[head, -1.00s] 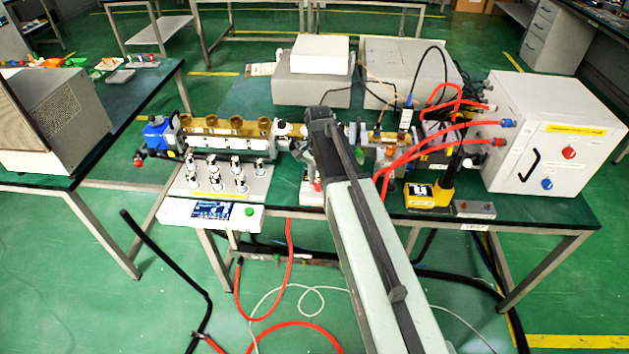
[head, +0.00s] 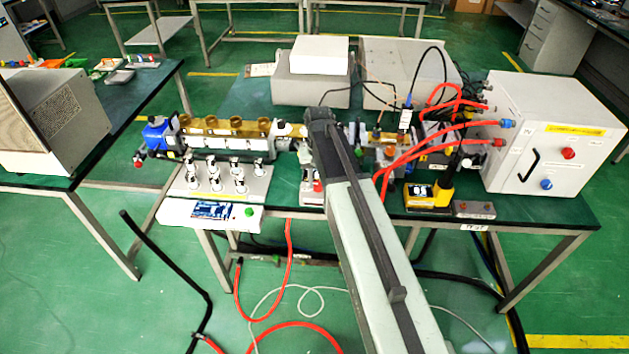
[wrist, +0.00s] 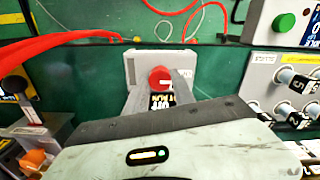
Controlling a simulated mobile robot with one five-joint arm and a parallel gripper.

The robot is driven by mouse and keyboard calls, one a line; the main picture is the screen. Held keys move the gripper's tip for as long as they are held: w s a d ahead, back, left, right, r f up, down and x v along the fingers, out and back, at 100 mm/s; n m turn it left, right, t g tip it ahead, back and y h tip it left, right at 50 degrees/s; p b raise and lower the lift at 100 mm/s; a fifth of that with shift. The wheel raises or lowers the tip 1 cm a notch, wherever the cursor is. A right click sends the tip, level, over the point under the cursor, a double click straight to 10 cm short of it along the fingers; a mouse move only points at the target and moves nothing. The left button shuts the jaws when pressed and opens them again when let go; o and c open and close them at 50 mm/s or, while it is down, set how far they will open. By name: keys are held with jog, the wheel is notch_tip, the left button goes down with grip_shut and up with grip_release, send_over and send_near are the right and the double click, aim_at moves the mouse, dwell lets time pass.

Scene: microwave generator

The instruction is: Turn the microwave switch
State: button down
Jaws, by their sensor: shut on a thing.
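The microwave switch is a red round knob (wrist: 160,78) with a white pointer mark on a grey box (wrist: 138,68), seen in the upper middle of the wrist view. The box has a black label with lettering, partly covered by my gripper. My gripper (wrist: 161,84) has one grey finger on each side of the knob and is shut on it. In the head view, my arm hides most of the switch. A small part of its box (head: 312,193) shows at the table's front edge, left of my arm.
A panel with several white knobs (head: 222,180) and a box with a green button (head: 249,211) stand left of the switch. A yellow device (head: 428,196) and a white cabinet (head: 550,125) stand to the right. Red hoses (head: 440,137) cross the table's right half.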

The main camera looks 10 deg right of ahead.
aim_at(318, 183)
jog(key=shift+w+n, duration=0.2)
jog(key=shift+n, duration=0.1)
jog(key=c, duration=1.1)
grip_release()
jog(key=shift+w+f, duration=0.1)
jog(key=shift+o, duration=0.2)
notch_tip(318, 183, up, 8)
jog(key=p, duration=0.8)
jog(key=shift+f, duration=0.1)
jog(key=s+a, duration=0.1)
jog(key=s, duration=1.4)
jog(key=shift+s+a, duration=0.15)
jog(key=shift+s, duration=0.05)
